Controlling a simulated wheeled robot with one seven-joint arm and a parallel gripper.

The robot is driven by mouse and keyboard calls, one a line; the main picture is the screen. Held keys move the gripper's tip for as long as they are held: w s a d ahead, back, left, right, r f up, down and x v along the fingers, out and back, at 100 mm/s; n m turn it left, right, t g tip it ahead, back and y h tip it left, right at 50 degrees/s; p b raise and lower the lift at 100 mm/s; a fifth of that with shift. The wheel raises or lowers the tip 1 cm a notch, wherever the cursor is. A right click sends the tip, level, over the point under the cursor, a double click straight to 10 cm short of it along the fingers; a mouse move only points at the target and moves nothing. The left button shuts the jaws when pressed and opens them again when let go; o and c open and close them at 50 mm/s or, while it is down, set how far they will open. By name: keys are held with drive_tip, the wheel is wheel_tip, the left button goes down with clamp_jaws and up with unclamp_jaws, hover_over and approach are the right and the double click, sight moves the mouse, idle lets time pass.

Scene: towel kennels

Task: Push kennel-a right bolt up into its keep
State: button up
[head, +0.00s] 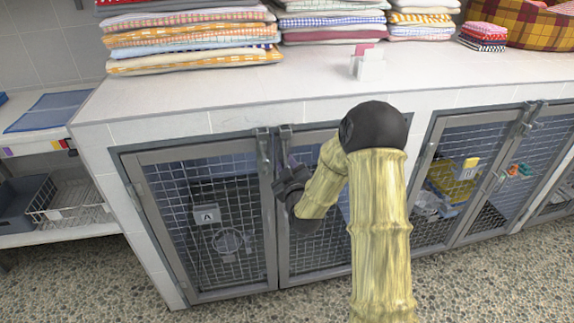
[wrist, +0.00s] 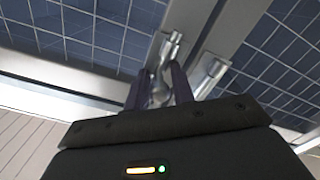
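Kennel-a, the left kennel with the "A" tag (head: 207,214), has two shut grey mesh doors. Its left bolt (head: 264,148) and right bolt (head: 286,136) stand side by side at the top where the doors meet. My gripper (head: 284,178) is at the right door's inner stile, just below the right bolt, and partly hides it. In the wrist view, my two dark fingers (wrist: 160,88) are apart, on either side of a metal bolt (wrist: 171,47). I cannot tell whether they touch it. A second bolt (wrist: 212,72) lies outside the fingers.
Folded towel stacks (head: 190,38) and a small white card holder (head: 367,64) stand on the white counter (head: 230,97) above. Another kennel with a yellow item (head: 464,170) is to the right. A wire basket (head: 72,212) sits on a shelf at left. The pebbled floor in front is clear.

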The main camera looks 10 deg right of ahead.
sight(286, 152)
clamp_jaws()
drive_tip(key=shift+r+p, duration=0.7)
drive_tip(key=shift+r, duration=1.2)
drive_tip(key=o, duration=0.7)
unclamp_jaws()
drive_tip(key=shift+d, duration=0.1)
drive_tip(key=shift+c, duration=0.2)
drive_tip(key=shift+s+f, duration=0.1)
drive_tip(key=shift+s, duration=0.05)
